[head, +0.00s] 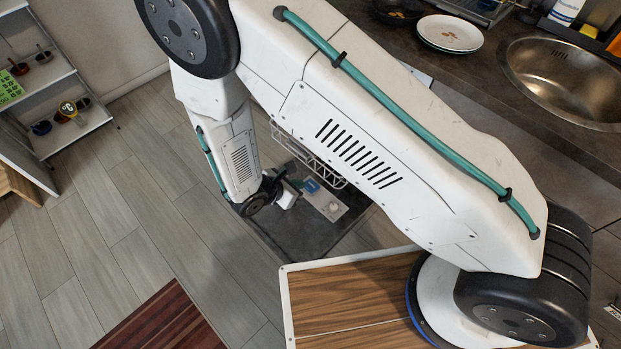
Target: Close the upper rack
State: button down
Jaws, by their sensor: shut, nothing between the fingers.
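The upper rack is a pale wire rack (330,175), partly visible below the counter. My own arm crosses in front and hides most of it. Beneath it lies a dark flat panel (285,232), which looks like an open dishwasher door, with a grey plate and a small blue patch on it. My gripper (298,186) is small in the picture, at the end of my arm above the dark panel and just below the visible rack wires. It is shut and empty. I cannot tell whether it touches the rack.
The dark counter (465,75) along the top right holds a white plate (450,34) and a round metal sink (565,80). Shelves (60,130) with small items stand at the left. A striped rug (165,320) lies at bottom left. The wooden floor at left is otherwise clear.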

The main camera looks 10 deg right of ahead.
aim_at(328, 174)
jog(key=shift+w+d+r+x, duration=0.15)
jog(key=shift+d+r+x, duration=0.15)
jog(key=shift+x, duration=1.65)
jog(key=shift+w+d+r+x, duration=0.2)
jog(key=shift+r+x, duration=0.15)
jog(key=shift+x, duration=1.6)
jog(key=shift+w+d+r+x, duration=0.1)
jog(key=shift+d+r+x, duration=0.15)
jog(key=shift+x, duration=1.7)
jog(key=shift+a, duration=0.1)
